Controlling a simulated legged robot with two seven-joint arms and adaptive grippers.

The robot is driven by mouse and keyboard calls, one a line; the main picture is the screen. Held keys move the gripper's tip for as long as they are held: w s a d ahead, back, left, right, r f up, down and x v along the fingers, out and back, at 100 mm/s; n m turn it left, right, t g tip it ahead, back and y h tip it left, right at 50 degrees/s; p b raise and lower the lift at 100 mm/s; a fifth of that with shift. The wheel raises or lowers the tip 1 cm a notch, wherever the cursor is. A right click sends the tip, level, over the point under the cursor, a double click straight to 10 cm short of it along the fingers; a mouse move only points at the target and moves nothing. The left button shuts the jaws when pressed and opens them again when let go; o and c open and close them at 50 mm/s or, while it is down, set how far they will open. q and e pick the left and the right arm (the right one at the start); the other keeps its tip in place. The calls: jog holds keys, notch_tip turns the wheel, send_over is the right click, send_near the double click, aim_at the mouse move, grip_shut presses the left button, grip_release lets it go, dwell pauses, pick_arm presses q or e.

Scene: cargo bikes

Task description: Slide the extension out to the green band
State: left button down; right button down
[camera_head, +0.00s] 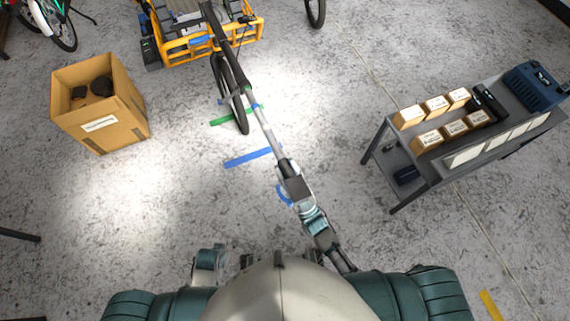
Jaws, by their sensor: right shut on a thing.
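The extension (262,118) is a slim silver tube coming out of a dark boom (222,38) on the yellow cargo bike (205,42) at the top. It slants down and right towards me. My right gripper (285,168) is shut on its near, dark end; the fingers are small and partly hidden. A green band (228,117) lies on the floor beside and behind the bike's front wheel (232,95). The tube's near end is on my side of the green band in the picture. My left gripper does not show.
Blue tape strips (248,157) lie on the floor. A cardboard box (98,108) with dark items stands left. A grey cart (440,160) with small boxes and a blue case (535,88) stands right. Floor between them is mostly clear.

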jog(key=shift+s+r+y, duration=0.1)
jog(key=shift+r+y, duration=0.15)
jog(key=shift+y, duration=0.05)
jog(key=c, duration=0.9)
grip_release()
jog(key=shift+o, duration=0.7)
jog(key=shift+s, duration=0.1)
jog(key=shift+f, duration=0.1)
jog(key=shift+f, duration=0.1)
jog(key=shift+s+d+f, duration=0.1)
jog(key=shift+d+f, duration=0.05)
jog(key=shift+f, duration=0.1)
jog(key=v, duration=1.1)
jog(key=shift+s, duration=0.3)
